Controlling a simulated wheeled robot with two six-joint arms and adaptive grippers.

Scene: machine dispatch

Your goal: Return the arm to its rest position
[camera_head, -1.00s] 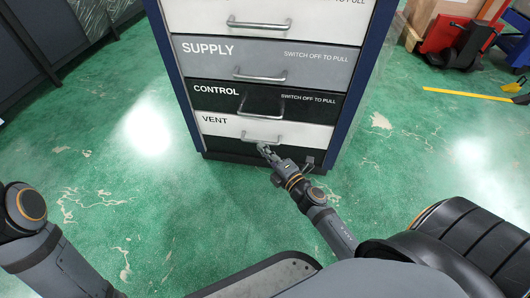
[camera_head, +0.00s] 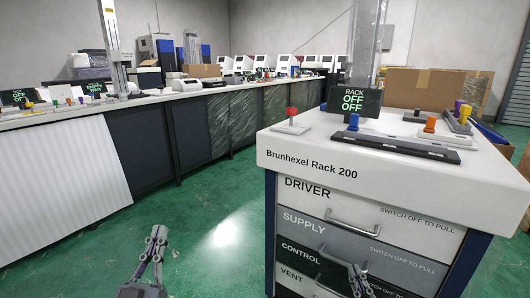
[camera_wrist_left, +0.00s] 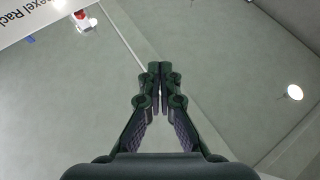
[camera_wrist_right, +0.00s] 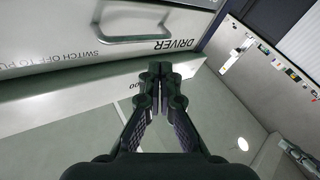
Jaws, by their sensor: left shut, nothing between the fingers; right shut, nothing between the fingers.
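My left gripper (camera_head: 157,240) points upward over the green floor, left of the rack. It is shut and empty, and its closed fingers also show in the left wrist view (camera_wrist_left: 160,80). My right gripper (camera_head: 358,278) is low in front of the rack's drawers, overlapping the CONTROL drawer (camera_head: 300,258) in the head view. It is shut and empty in the right wrist view (camera_wrist_right: 160,80), with the DRIVER drawer handle (camera_wrist_right: 133,38) beyond it. Contact with the drawer front cannot be told.
The Brunhexel Rack 200 (camera_head: 310,172) stands at right, with a red button (camera_head: 291,113) and a screen reading OFF (camera_head: 353,101) on top. A long bench (camera_head: 60,118) runs along the left and back. Green floor (camera_head: 215,235) is clear between bench and rack.

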